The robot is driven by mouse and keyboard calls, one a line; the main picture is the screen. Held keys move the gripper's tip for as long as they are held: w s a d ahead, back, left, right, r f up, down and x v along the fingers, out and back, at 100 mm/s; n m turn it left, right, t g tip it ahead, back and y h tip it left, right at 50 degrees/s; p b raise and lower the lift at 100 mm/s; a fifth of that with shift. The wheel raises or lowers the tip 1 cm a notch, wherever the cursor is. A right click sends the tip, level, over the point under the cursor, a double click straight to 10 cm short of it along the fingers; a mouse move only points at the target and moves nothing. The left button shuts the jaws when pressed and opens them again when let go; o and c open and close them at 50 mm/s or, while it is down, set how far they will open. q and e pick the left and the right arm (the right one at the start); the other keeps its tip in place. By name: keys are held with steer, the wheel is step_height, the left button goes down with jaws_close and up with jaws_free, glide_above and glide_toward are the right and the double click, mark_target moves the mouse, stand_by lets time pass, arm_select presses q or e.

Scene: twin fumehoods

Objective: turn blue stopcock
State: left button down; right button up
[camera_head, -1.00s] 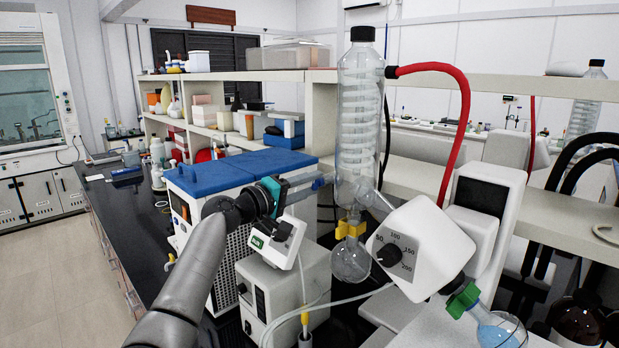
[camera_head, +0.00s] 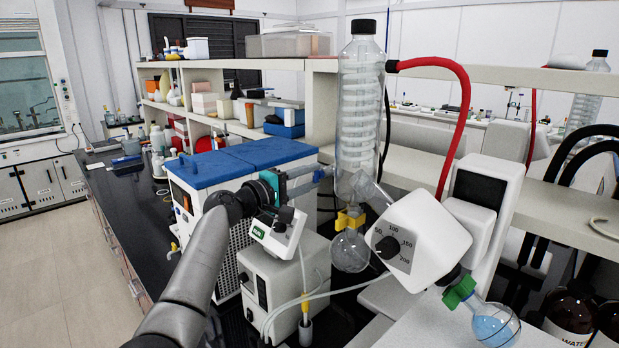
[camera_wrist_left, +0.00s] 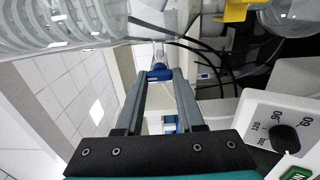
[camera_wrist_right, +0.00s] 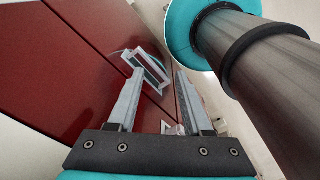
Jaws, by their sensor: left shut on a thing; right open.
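The blue stopcock (camera_wrist_left: 158,72) sits on the side of the glass condenser (camera_head: 358,120), which stands upright in the head view. My left gripper (camera_wrist_left: 160,82) is shut on the stopcock, with a fingertip on each side of it. In the head view my left gripper (camera_head: 315,181) reaches the condenser from the left, and the stopcock is largely hidden by the fingers. My right gripper (camera_wrist_right: 160,75) shows only in its own wrist view. It is open, in front of a dark red panel with a grey handle-like part (camera_wrist_right: 152,68).
A yellow clip (camera_head: 350,220) and a round flask (camera_head: 349,252) hang below the condenser. A white dial unit (camera_head: 425,235) is close on the right, with a red hose (camera_head: 462,110) above. A blue-topped box (camera_head: 215,168) and a white unit (camera_head: 285,282) stand near my left arm.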

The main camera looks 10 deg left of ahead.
arm_select(q)
steer(key=c, duration=0.5)
jaws_free()
steer(key=shift+s+a, duration=0.1)
steer(key=shift+b+v, duration=1.5)
steer(key=shift+v, duration=6)
